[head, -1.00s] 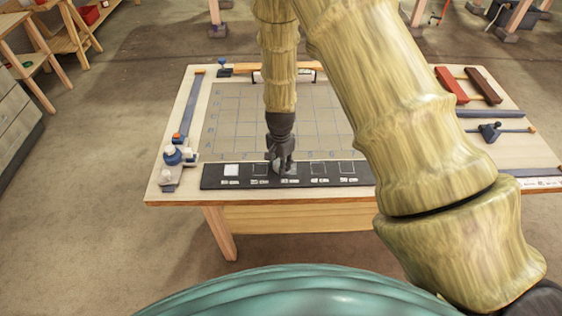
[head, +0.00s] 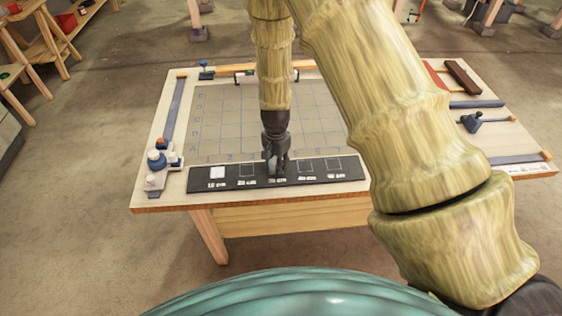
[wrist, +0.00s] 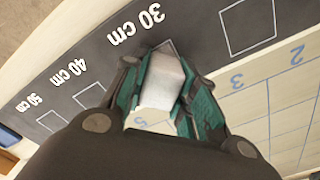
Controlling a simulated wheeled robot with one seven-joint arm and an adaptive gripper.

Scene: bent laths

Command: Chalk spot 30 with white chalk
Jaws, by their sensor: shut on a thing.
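My gripper (head: 276,166) is shut on a pale white chalk block (wrist: 163,80), which shows between its teal finger pads in the wrist view. It points down at the third spot of a black strip (head: 352,172) on the table's front edge. The spot 30 outline (wrist: 167,47), next to its "30 cm" label, is mostly hidden by the chalk and fingers. I cannot tell whether the chalk touches the strip. The 10 cm spot (head: 219,171) is filled white. The 20 cm spot (wrist: 248,25) and 40 cm spot (wrist: 90,95) are empty outlines.
A blue-lined grid (head: 222,112) covers the table behind the strip. Clamps (head: 472,122) and bars lie on the right. My arm hides part of the table.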

